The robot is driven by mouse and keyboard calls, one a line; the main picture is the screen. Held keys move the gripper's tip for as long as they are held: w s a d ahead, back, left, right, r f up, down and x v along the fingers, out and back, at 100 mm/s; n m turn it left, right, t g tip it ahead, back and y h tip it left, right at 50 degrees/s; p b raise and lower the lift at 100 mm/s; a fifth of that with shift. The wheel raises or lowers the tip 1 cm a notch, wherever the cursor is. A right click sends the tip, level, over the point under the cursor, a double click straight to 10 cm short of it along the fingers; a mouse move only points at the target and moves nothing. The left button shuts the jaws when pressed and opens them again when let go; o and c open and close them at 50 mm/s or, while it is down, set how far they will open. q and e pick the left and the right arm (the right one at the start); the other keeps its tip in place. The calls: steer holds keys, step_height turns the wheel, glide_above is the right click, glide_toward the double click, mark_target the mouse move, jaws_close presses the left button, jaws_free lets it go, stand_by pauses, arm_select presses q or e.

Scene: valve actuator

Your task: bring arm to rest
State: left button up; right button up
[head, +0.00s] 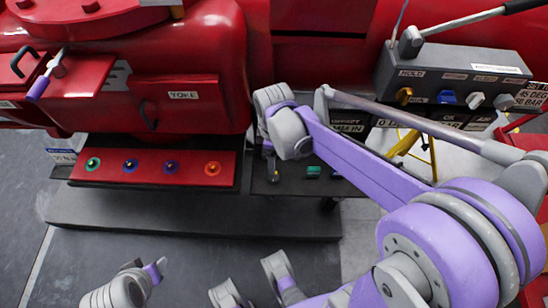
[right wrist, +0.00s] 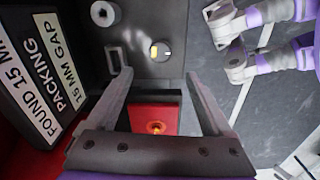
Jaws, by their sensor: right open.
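My right arm (head: 350,155), purple and grey, reaches in from the right across the head view. Its wrist (head: 288,130) hangs over the dark shelf beside the red actuator, and its fingers are mostly hidden there. In the right wrist view my right gripper (right wrist: 157,68) is open with nothing between its fingers. A red panel with an orange knob (right wrist: 155,128) shows beyond and between them. Grey and purple parts of mine show at the bottom left (head: 125,286) and bottom middle of the head view. I cannot make out left fingers among them.
The red actuator body (head: 195,70) fills the back left. A red panel (head: 140,167) with several coloured knobs sits below it. A grey control box (head: 440,68) with a lever stands at the back right. A yellow stand (head: 405,143) is under it. Grey floor (head: 100,250) is open in front.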

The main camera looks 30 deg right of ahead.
stand_by(0.4)
steer(key=s+a+m+t, duration=0.4)
steer(key=s+m+t, duration=0.1)
steer(key=s+m, duration=0.7)
arm_select(q)
step_height(320, 180, up, 15)
steer(key=w+p, duration=0.2)
steer(key=p, duration=1.1)
steer(key=shift+t, duration=0.3)
arm_select(e)
step_height(320, 180, up, 16)
steer(key=w+n, duration=0.1)
steer(key=w, duration=0.1)
steer(key=shift+d+f, duration=0.2)
arm_select(q)
steer(key=shift+f, duration=0.1)
arm_select(e)
steer(key=shift+s, duration=0.15)
